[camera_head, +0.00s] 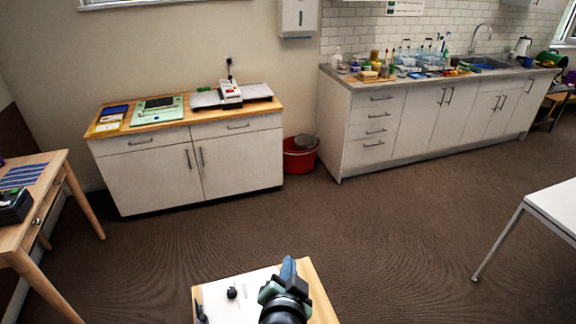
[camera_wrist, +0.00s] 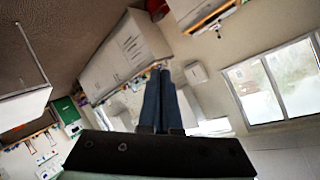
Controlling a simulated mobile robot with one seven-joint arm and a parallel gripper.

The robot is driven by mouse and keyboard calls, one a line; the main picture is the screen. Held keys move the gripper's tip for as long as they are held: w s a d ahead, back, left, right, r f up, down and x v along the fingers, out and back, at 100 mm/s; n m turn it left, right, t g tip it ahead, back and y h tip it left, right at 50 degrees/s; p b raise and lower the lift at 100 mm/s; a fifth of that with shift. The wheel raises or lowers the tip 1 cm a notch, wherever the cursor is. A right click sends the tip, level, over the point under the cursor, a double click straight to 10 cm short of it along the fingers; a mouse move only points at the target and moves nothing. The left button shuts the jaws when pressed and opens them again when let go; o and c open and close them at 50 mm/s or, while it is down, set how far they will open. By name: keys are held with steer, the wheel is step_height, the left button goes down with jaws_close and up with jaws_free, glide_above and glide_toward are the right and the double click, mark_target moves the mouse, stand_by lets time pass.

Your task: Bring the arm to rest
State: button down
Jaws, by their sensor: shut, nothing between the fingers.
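My gripper (camera_wrist: 158,100) shows in the wrist view as two dark blue-grey fingers side by side, pressed together with nothing between them. The wrist view is tilted and looks out over the room, at cabinets and a window, with no object near the fingertips. In the head view my arm's end (camera_head: 287,272) shows at the bottom centre, above a small wooden-edged table (camera_head: 318,290). The fingertips are hard to make out there.
A small black object (camera_head: 232,292) lies on a white surface beside my arm. A low cabinet (camera_head: 190,165) stands at the back left, with a red bucket (camera_head: 300,158) next to it. A long cluttered counter (camera_head: 400,125) runs along the right. A white table (camera_head: 555,205) is at right. Carpet between is clear.

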step_height(320, 180, up, 27)
steer(key=w+n+t+b, duration=0.1)
steer(key=n+t, duration=0.3)
steer(key=t, duration=0.3)
steer(key=s+r+n+t, duration=0.2)
steer(key=s+r, duration=0.5)
steer(key=r, duration=0.4)
steer(key=s+r+n+t+y+b, duration=0.1)
steer(key=s+r+t, duration=0.4)
steer(key=r, duration=0.6)
steer(key=s+n, duration=0.1)
steer(key=s, duration=0.1)
steer(key=shift+s+r, duration=0.4)
